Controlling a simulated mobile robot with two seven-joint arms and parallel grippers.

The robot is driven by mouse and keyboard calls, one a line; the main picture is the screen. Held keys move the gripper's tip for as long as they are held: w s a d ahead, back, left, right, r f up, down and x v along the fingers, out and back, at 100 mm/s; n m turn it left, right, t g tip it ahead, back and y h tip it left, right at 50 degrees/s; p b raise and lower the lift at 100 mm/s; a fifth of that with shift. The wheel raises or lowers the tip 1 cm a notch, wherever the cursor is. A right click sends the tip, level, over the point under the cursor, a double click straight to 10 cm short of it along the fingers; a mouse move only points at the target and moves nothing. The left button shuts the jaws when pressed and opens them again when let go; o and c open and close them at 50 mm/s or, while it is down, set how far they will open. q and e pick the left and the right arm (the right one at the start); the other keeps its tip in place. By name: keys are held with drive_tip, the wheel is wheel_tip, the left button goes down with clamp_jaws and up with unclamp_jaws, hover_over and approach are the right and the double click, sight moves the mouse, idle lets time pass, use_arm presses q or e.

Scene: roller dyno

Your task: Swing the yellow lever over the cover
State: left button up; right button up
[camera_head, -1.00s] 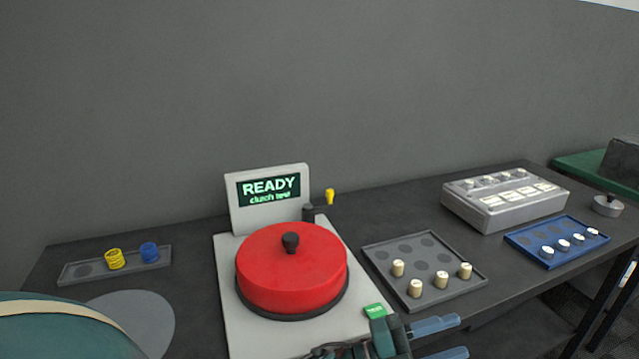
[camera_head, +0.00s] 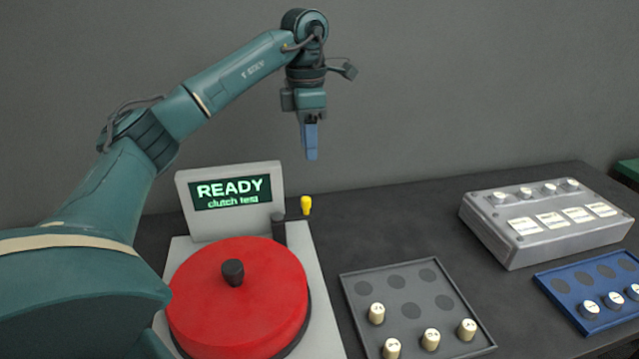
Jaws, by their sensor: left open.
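The yellow lever knob (camera_head: 306,205) sits on a short dark arm from a dark post (camera_head: 279,229), at the back right corner of the machine. The lever points right, away from the cover. The round red cover (camera_head: 240,295) with a black knob sits on the pale machine base (camera_head: 325,318). My left gripper (camera_head: 311,150) hangs pointing down, above the yellow knob and apart from it. Its blue fingers overlap edge-on, and it holds nothing that I can see. My right gripper is out of view.
The machine's screen (camera_head: 231,192) reads READY, clutch test. A grey tray (camera_head: 350,290) with several cream pegs lies right of the machine. Farther right are a grey box (camera_head: 500,245) with labels and a blue tray (camera_head: 560,308) with white-topped pieces. My left arm hides the table's left side.

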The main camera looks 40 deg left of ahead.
sight(306, 199)
use_arm(q)
drive_tip(key=f, duration=1.2)
drive_tip(key=shift+s+a+f, duration=0.2)
drive_tip(key=shift+a+f, duration=0.05)
drive_tip(key=shift+a, duration=0.1)
clamp_jaws()
